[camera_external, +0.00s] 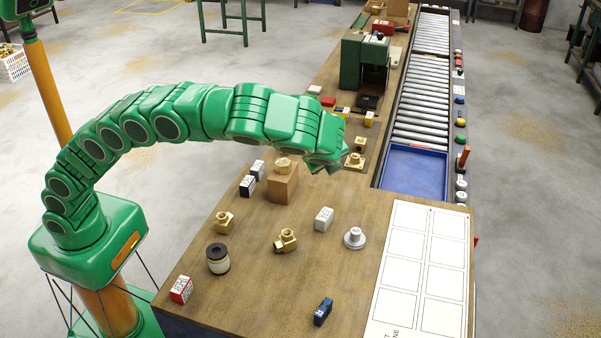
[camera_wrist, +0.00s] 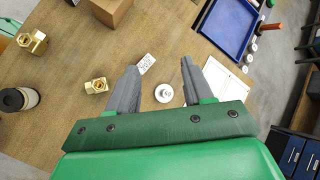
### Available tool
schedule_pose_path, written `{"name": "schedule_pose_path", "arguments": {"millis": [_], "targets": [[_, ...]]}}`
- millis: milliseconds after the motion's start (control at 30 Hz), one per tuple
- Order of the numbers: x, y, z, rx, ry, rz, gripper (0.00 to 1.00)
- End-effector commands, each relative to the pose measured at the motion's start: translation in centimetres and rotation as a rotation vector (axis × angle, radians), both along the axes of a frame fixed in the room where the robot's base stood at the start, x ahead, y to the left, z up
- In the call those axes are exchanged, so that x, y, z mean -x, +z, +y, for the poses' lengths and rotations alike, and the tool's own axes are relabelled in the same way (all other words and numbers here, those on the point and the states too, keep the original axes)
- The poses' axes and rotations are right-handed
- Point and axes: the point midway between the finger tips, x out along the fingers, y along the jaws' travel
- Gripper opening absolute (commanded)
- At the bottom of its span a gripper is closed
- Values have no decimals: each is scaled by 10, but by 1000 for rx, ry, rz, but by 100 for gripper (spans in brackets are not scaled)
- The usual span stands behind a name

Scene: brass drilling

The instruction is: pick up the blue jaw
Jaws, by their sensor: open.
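The blue jaw (camera_external: 323,312) is a small dark blue block with white marks, lying on the wooden table near its front edge in the external view. I cannot make it out in the wrist view. My gripper (camera_external: 327,163) is high over the far part of the table, well behind the blue jaw and apart from it. In the wrist view my gripper (camera_wrist: 160,66) has its two grey fingers spread, with nothing held between them.
A white jaw (camera_external: 324,219), a round white part (camera_external: 354,238) and a brass fitting (camera_external: 286,240) stand behind the blue jaw. A red jaw (camera_external: 181,289) lies left. A white panel sheet (camera_external: 424,270) covers the right side. Bare wood surrounds the blue jaw.

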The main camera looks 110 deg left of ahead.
Motion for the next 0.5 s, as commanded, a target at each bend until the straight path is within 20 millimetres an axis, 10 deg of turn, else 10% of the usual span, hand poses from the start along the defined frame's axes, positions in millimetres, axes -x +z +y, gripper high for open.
{"name": "schedule_pose_path", "arguments": {"millis": [200,500], "targets": [[-44,32,-113,-195,-381,212,51],[-59,59,-209,-351,-631,382,51]]}}
